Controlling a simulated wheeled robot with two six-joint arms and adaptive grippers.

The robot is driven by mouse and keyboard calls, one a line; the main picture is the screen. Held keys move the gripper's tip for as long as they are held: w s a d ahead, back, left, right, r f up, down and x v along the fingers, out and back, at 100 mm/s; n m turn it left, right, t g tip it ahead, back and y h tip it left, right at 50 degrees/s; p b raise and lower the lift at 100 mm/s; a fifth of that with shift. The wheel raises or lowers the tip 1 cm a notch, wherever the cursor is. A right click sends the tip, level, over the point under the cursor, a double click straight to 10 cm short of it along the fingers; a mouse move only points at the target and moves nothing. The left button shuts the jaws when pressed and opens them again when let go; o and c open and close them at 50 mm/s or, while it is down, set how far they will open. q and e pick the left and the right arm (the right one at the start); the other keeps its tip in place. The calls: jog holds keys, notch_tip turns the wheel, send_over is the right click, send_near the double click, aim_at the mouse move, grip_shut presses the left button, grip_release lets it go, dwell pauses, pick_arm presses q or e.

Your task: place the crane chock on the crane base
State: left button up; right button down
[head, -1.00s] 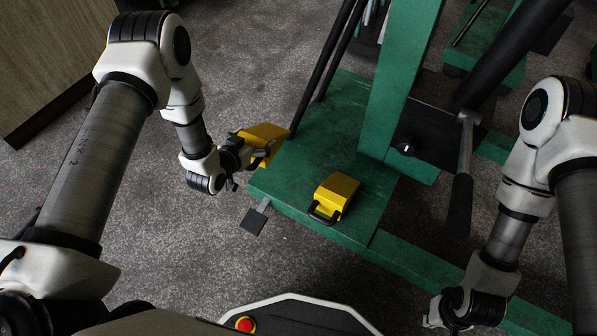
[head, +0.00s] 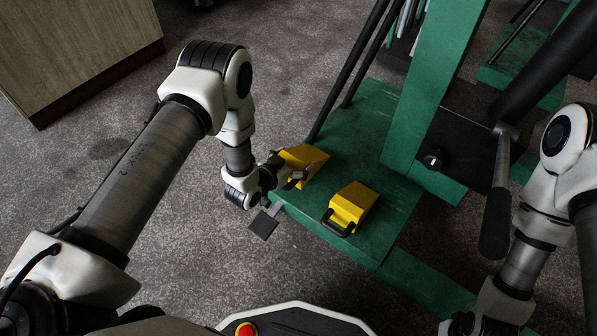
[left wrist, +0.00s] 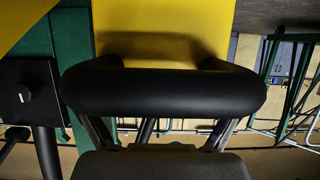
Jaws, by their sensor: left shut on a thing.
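One yellow chock (head: 303,163) with a black handle is held by my left gripper (head: 290,178) at the left corner of the green crane base (head: 400,229). In the left wrist view its yellow body (left wrist: 165,30) fills the top, and the black handle (left wrist: 165,92) lies across the jaws. My left gripper is shut on that handle. I cannot tell whether this chock touches the base. A second yellow chock (head: 352,207) sits on the base to the right, its black handle toward me. My right gripper (head: 462,324) is at the bottom edge, its fingers mostly out of view.
The green crane post (head: 425,85) and dark rods (head: 350,65) rise behind the chocks. A grey lever with a black grip (head: 495,220) stands at the right. A wooden cabinet (head: 80,50) is at the upper left. A small dark plate (head: 263,225) juts from the base's left corner.

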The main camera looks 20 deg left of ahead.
pick_arm(q)
jog(key=f+b, duration=0.2)
jog(key=d+f+b, duration=0.1)
jog(key=shift+w+f, duration=0.25)
jog(key=shift+f, duration=0.1)
jog(key=shift+r, duration=0.2)
jog(key=shift+f, duration=0.15)
jog(key=o, duration=1.5)
jog(key=shift+s, duration=0.1)
jog(key=shift+c, duration=0.2)
